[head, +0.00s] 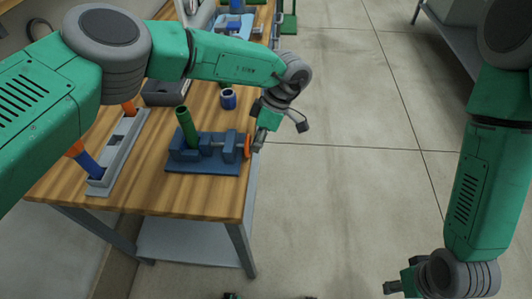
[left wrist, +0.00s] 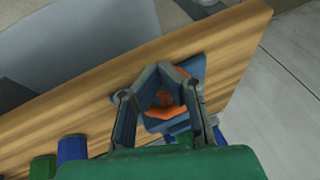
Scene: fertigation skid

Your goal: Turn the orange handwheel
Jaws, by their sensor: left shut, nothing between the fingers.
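The orange handwheel (head: 248,146) is at the right end of a blue vise-like fixture (head: 205,166) on the wooden table. My left gripper (head: 259,141) is at the wheel's right side, its fingers pointing down. In the left wrist view the fingers (left wrist: 165,72) bend inward with their tips close together, shut on nothing. Parts of the orange wheel (left wrist: 168,110) show in the space framed by the fingers; I cannot tell whether they touch it. My right gripper (head: 398,288) is low at the bottom, away from the table, and its fingers are unclear.
A green cylinder (head: 187,128) stands tilted in the fixture. A blue cup-like part (head: 228,99) sits behind it. A long grey tray (head: 127,150) with blue and orange parts lies at the left. The concrete floor (head: 340,180) right of the table is clear.

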